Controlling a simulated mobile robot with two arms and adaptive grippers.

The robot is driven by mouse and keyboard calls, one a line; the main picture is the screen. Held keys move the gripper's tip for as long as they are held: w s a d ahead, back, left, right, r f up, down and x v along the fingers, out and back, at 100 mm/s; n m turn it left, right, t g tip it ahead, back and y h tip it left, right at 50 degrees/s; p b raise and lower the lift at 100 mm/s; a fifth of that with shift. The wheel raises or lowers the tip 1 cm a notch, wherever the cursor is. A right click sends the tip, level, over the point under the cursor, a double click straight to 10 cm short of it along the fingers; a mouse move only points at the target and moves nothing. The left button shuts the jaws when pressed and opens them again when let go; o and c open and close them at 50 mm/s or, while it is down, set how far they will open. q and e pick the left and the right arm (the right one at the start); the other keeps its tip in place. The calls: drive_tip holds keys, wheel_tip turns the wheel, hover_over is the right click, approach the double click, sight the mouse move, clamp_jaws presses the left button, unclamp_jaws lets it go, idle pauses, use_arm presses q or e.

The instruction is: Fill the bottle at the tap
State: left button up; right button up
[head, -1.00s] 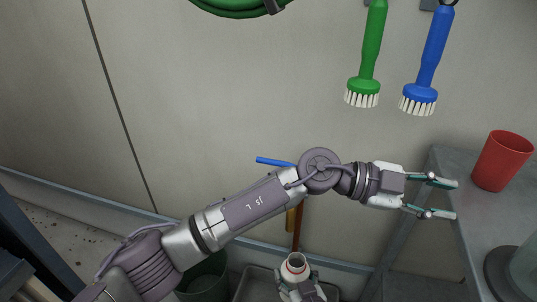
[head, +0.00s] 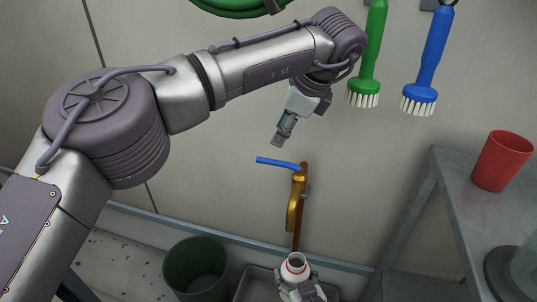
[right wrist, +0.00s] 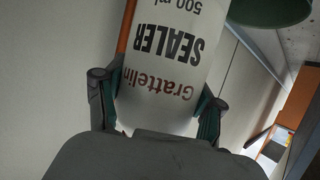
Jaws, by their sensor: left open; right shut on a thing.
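The brass tap (head: 297,200) with a blue lever handle (head: 276,162) stands on a copper pipe at the wall. The white bottle (head: 295,268), its open mouth facing up, is below the tap's spout. My right gripper (head: 302,290) is shut on it. In the right wrist view the bottle (right wrist: 170,60) is labelled "SEALER 500 ml" and sits between the fingers of the right gripper (right wrist: 158,105). My left gripper (head: 280,134) is open and empty, above the blue lever and apart from it. No water stream shows.
A dark green bucket (head: 196,268) stands left of the bottle, and a grey tray (head: 250,285) lies under it. A red cup (head: 502,161) stands on the grey table (head: 455,185) at right. A green brush (head: 368,60) and a blue brush (head: 428,65) hang on the wall.

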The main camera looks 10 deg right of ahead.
sight(266, 159)
use_arm(q)
drive_tip(key=x, duration=0.9)
drive_tip(key=shift+w+f, duration=0.15)
drive_tip(key=shift+f, duration=0.2)
clamp_jaws()
